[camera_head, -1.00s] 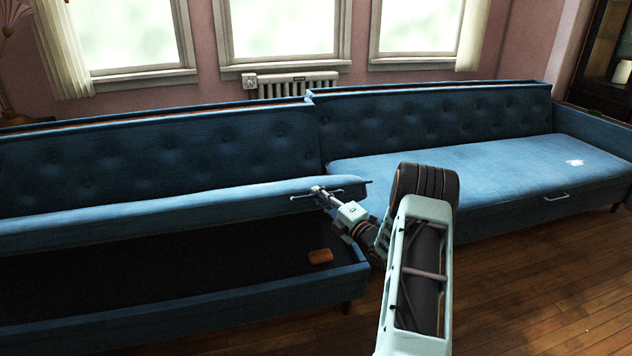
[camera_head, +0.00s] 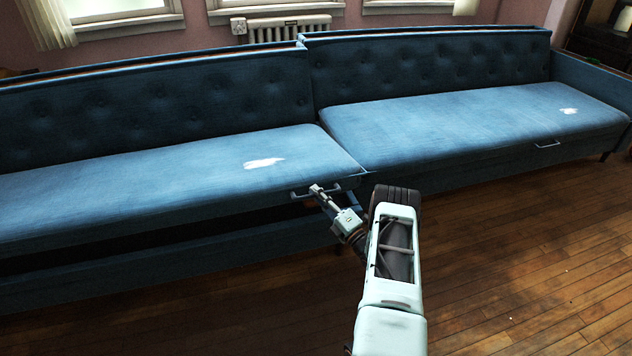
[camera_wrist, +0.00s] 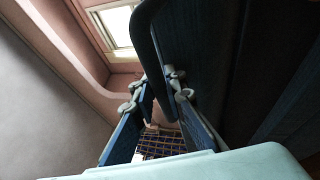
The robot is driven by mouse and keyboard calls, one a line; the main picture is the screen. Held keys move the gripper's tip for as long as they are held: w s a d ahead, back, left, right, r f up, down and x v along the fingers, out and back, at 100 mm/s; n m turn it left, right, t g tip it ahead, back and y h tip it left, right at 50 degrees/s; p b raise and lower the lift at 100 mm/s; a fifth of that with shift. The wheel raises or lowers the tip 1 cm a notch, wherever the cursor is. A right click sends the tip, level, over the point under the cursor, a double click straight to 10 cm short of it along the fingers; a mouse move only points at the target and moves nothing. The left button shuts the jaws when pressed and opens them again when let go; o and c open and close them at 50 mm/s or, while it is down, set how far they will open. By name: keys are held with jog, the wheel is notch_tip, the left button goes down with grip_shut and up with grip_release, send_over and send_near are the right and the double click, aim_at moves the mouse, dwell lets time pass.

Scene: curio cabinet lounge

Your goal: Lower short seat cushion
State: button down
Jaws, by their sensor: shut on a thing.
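The blue seat cushion on the left section (camera_head: 130,185) is hinged and slightly raised, its front edge above the sofa base (camera_head: 130,270). A dark gap shows between them, narrowing toward the right end. My gripper (camera_head: 316,189) is shut on the metal handle (camera_head: 298,195) at the cushion's front edge, near its right end. In the wrist view, my gripper's fingers (camera_wrist: 160,88) close around the dark curved handle (camera_wrist: 146,40). The inside of the base is mostly hidden now.
The right section's seat cushion (camera_head: 460,110) lies flat, with its own handle (camera_head: 547,145) at the front. A radiator (camera_head: 285,27) stands behind the sofa under the windows. Wooden floor (camera_head: 510,250) in front is clear.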

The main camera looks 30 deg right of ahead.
jog(key=shift+n+t+y, duration=0.3)
jog(key=shift+t, duration=0.2)
jog(key=shift+s+a+f, duration=0.1)
jog(key=shift+s+f, duration=0.15)
jog(key=shift+f, duration=0.7)
jog(key=shift+s+d+f, duration=0.1)
jog(key=shift+s+f, duration=0.2)
jog(key=shift+f, duration=0.6)
jog(key=shift+s+a+f, duration=0.1)
jog(key=shift+s+f, duration=0.15)
jog(key=shift+f, duration=0.7)
jog(key=c, duration=2)
grip_release()
jog(key=shift+r, duration=0.1)
jog(key=shift+o, duration=0.2)
jog(key=shift+w+r, duration=0.1)
jog(key=v, duration=1.2)
jog(key=shift+f, duration=0.2)
